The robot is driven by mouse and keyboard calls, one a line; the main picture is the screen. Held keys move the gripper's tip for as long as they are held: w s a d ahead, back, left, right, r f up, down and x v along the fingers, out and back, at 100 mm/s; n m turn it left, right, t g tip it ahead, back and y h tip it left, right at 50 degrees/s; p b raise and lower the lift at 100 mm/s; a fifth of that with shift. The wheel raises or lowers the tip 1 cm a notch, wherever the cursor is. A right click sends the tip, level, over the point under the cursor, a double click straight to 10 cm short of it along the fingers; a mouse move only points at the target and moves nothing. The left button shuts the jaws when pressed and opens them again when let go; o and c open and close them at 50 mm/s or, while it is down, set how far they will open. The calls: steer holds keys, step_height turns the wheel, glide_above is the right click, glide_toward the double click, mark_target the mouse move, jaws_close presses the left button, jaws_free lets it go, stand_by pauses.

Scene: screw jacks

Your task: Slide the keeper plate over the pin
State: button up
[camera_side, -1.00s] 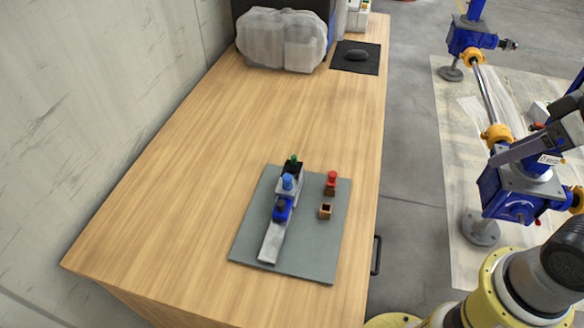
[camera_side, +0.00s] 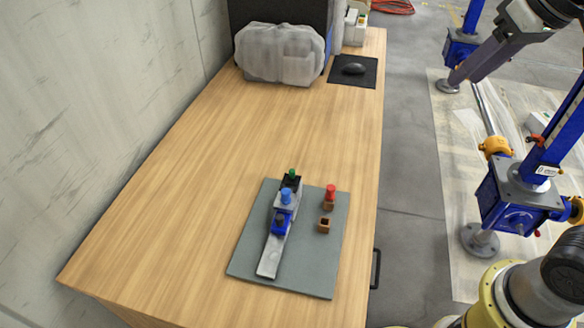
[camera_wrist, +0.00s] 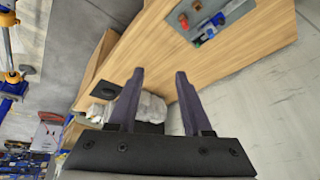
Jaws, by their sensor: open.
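On the grey mat (camera_side: 318,268) a pale grey rail (camera_side: 272,256) runs lengthwise. A blue block with a dark knob (camera_side: 280,222) sits on the rail. Behind it stands a piece with a light-blue round top (camera_side: 286,196), and farther back a black block with a green knob (camera_side: 292,176). I cannot tell for sure which part is the keeper plate and which the pin. My gripper (camera_wrist: 160,75) is open and empty in the wrist view. In the side view my gripper (camera_side: 478,62) is at upper right, beyond the table edge and far from the mat.
Right of the rail are a red-knobbed piece (camera_side: 330,194) and a small brown open socket (camera_side: 324,225). At the table's far end are a wrapped grey bundle (camera_side: 280,54) and a mouse (camera_side: 354,69) on a black pad. The wooden table between (camera_side: 220,140) is clear.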

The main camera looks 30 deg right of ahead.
steer(key=w+a+g, duration=0.1)
steer(key=w+a, duration=0.3)
steer(key=w, duration=0.6)
steer(key=n+g, duration=0.2)
steer(key=g, duration=0.2)
glide_above(292, 171)
step_height(292, 171, down, 20)
step_height(292, 171, down, 13)
steer(key=shift+f, duration=0.2)
steer(key=shift+w, duration=0.1)
jaws_close()
steer(key=shift+r, duration=0.1)
